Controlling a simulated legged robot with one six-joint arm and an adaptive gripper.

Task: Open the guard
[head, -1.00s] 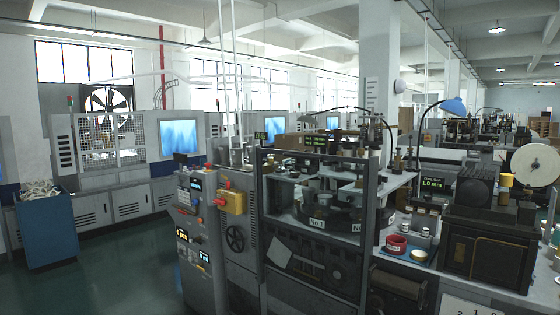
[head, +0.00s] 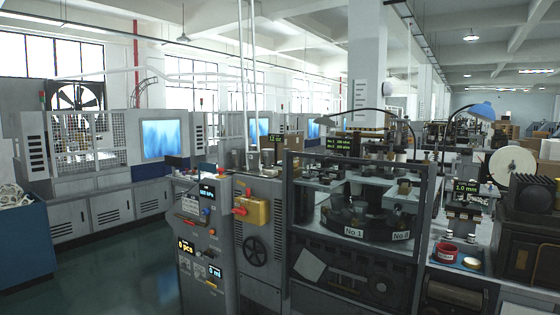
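The cup forming machine stands in the middle of the head view. A dark-framed clear guard (head: 305,192) covers its front, and it looks shut. Behind it I see a turntable with labels reading No.1 and No.8 (head: 401,236). Left of the guard is the grey control cabinet (head: 208,245) with small displays, knobs and buttons. A yellow box with a red handle (head: 250,210) sits on the cabinet's right face, above a black handwheel (head: 255,251). My gripper is not in view.
A bench at the right holds a red ring-shaped container (head: 446,251), a 1.0 mm display (head: 466,191) and a black machine (head: 528,230). A blue bin (head: 25,240) stands at the far left. Green floor (head: 110,278) is open at the lower left.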

